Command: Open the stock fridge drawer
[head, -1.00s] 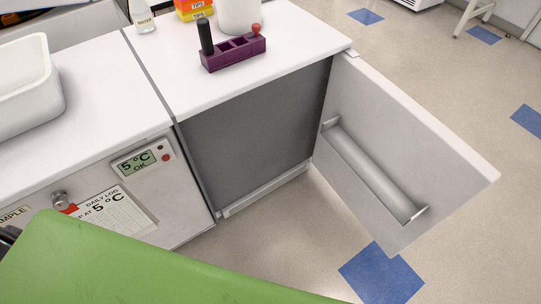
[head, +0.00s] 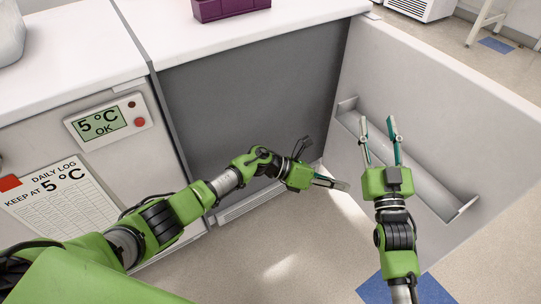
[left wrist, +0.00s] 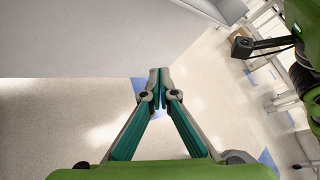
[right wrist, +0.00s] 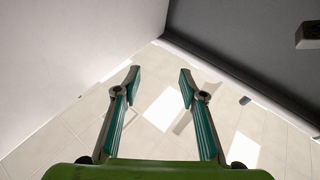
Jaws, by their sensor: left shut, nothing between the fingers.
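The white door panel (head: 405,75) stands swung out at the right of the counter unit, with a long rounded trough or bar (head: 410,165) along its inner face. A flat dark grey face (head: 250,95) lies under the counter beside it; I cannot tell whether it is a drawer front. My left gripper (head: 343,185) is shut and empty, low in front of the grey face and panel. It shows shut over the floor in the left wrist view (left wrist: 160,75). My right gripper (head: 378,122) is open and empty in front of the panel's bar; its spread fingers show in the right wrist view (right wrist: 158,75).
A 5 °C display (head: 105,122) and a daily log sheet (head: 65,200) are on the white unit at left. A purple rack (head: 228,8) stands on the counter. A white ledge (head: 250,200) runs along the grey face's foot. Floor in front is free.

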